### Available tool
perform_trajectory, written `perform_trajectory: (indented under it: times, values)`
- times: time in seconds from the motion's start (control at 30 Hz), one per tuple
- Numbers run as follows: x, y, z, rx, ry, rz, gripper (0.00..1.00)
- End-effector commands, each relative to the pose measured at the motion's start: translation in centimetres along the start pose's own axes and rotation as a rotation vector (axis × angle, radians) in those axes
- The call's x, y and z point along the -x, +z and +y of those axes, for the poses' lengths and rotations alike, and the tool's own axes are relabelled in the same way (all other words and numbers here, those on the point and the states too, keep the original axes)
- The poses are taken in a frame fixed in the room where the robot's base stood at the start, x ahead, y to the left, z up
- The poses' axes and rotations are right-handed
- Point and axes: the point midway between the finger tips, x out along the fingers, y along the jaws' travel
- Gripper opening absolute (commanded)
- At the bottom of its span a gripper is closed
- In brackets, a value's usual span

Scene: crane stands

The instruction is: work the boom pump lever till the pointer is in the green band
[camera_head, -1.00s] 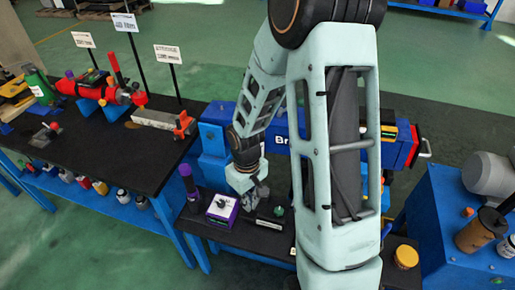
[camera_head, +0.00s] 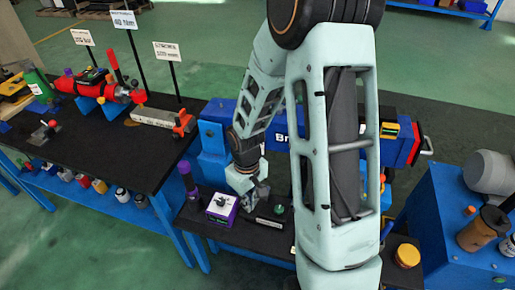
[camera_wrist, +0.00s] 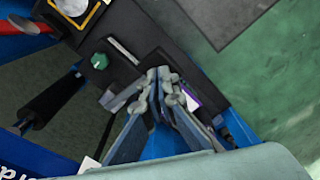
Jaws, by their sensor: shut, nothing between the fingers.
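My gripper (camera_head: 258,197) is shut and empty, low over the black bench at the near side of the blue boom (camera_head: 216,140). In the wrist view its fingertips (camera_wrist: 165,82) are together, near a green knob (camera_wrist: 99,61) and a purple-edged box. A black-gripped lever (camera_wrist: 52,103) lies to the left, apart from the fingers; I cannot tell for certain that it is the pump lever. A yellow-rimmed gauge (camera_wrist: 74,7) is cut off at the top edge, and its pointer and green band cannot be read. My arm hides much of the boom in the head view.
A purple box (camera_head: 221,208) with a white top and a purple-topped post (camera_head: 187,180) stand left of my gripper. A second black bench (camera_head: 95,155) with tools and signs is further left. A blue unit (camera_head: 465,225) stands at right.

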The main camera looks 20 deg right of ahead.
Motion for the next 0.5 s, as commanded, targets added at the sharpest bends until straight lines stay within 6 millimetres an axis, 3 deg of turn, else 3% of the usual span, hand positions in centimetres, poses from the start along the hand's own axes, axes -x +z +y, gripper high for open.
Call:
perform_trajectory:
  times: [0.5]
  values:
    - [-4.0, 0.0, 0.0, 0.000, 0.000, 0.001, 0.00]
